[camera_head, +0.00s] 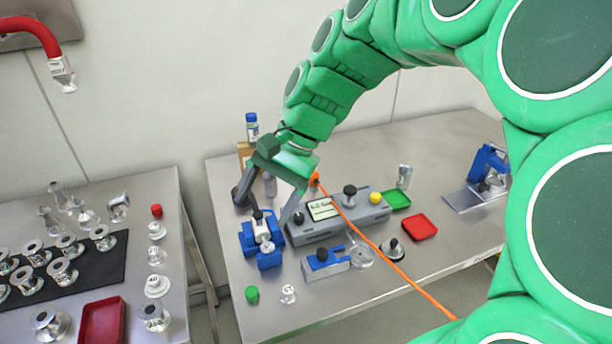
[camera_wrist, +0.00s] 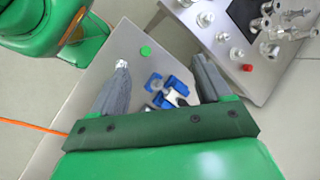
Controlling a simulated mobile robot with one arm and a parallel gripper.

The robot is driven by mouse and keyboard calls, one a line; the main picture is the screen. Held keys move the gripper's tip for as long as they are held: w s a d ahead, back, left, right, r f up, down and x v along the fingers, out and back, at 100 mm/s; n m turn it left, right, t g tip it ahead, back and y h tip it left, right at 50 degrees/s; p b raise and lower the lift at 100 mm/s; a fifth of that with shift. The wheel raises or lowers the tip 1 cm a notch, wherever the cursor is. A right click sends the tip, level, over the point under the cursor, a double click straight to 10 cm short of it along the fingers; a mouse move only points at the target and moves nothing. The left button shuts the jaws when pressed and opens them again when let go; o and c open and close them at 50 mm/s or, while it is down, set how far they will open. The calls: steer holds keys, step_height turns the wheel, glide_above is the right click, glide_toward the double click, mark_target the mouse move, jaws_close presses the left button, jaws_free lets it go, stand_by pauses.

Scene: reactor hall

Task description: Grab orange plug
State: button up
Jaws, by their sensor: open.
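The orange plug (camera_head: 314,179) shows in the head view just right of my gripper's body, at the upper end of an orange cable (camera_head: 385,256). The cable runs down to the lower right. I cannot tell whether the plug touches the grey box below it. My gripper (camera_head: 262,211) is open and empty, with its fingers pointing down over the blue clamp-like device (camera_head: 262,240). In the wrist view the blue device (camera_wrist: 168,92) shows between the open fingers (camera_wrist: 160,63). The cable (camera_wrist: 32,126) crosses the left edge there; the plug is not seen.
The grey box (camera_head: 318,232) with a small display and knobs stands mid-table. Green (camera_head: 397,198) and red (camera_head: 421,227) trays lie right of it. A blue-topped bottle (camera_head: 252,126) stands behind my gripper. The left table (camera_head: 185,270) holds several metal fittings. The front right tabletop is mostly clear.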

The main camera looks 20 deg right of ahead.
steer(key=w+d+m+t+y, duration=0.1)
steer(key=w+d+m+y, duration=0.15)
steer(key=w, duration=0.45)
steer(key=m+t+y, duration=0.3)
steer(key=m+t, duration=0.4)
steer(key=m, duration=0.8)
glide_above(315, 176)
steer(key=s+d, duration=0.2)
steer(key=d, duration=0.2)
step_height(315, 176, down, 3)
steer(key=shift+h, duration=0.25)
steer(key=f, duration=1.6)
steer(key=shift+s+d, duration=0.1)
steer(key=shift+d, duration=0.1)
steer(key=shift+a+f, duration=0.1)
steer(key=shift+f, duration=0.4)
steer(key=shift+r+x, duration=0.2)
steer(key=shift+x, duration=3.65)
steer(key=shift+a, duration=0.15)
steer(key=c, duration=1)
steer(key=shift+o, duration=0.2)
steer(key=shift+r, duration=0.1)
